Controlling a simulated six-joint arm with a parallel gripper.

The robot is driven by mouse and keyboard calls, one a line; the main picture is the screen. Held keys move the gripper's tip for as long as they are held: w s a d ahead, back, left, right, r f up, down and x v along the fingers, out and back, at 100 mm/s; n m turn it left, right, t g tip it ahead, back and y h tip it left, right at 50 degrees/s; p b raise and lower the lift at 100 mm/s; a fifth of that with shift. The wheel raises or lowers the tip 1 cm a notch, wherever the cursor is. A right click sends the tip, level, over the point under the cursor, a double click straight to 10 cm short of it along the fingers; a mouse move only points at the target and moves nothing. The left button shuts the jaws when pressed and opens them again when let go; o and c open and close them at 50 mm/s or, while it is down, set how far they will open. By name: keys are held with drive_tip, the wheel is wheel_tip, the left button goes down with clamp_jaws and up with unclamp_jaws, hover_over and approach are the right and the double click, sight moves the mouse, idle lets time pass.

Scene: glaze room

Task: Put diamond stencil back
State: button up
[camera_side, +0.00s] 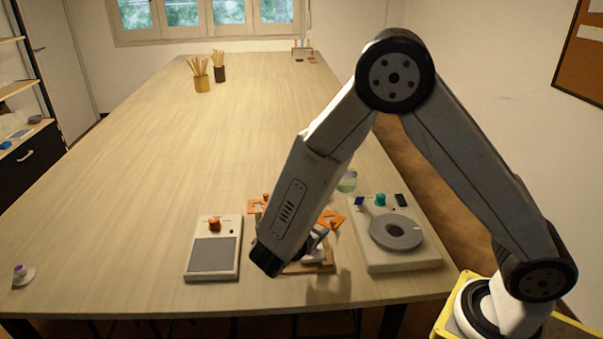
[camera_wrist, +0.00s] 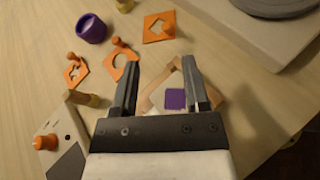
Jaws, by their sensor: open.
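The diamond stencil (camera_wrist: 168,32) is an orange plate with a knob and a diamond-looking cut-out. It lies flat at the top middle of the wrist view, beyond my fingertips; it appears to be the orange plate right of my arm in the side view (camera_side: 330,219). My gripper (camera_wrist: 160,60) is open, with nothing visibly held. A wooden frame (camera_wrist: 217,98) with a pale tile bearing a purple square (camera_wrist: 175,99) shows between and behind the fingers. My fingers hide part of the frame. In the side view my arm covers much of this area.
Two more orange stencils, one with a round hole (camera_wrist: 121,66) and a smaller one (camera_wrist: 75,72), lie left of my fingers. A purple cup (camera_wrist: 91,29) stands beyond them. A box with an orange knob (camera_side: 213,258) is left; a turntable (camera_side: 395,232) is right. The far table is mostly clear.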

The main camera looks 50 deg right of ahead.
drive_tip(key=shift+v, duration=0.8)
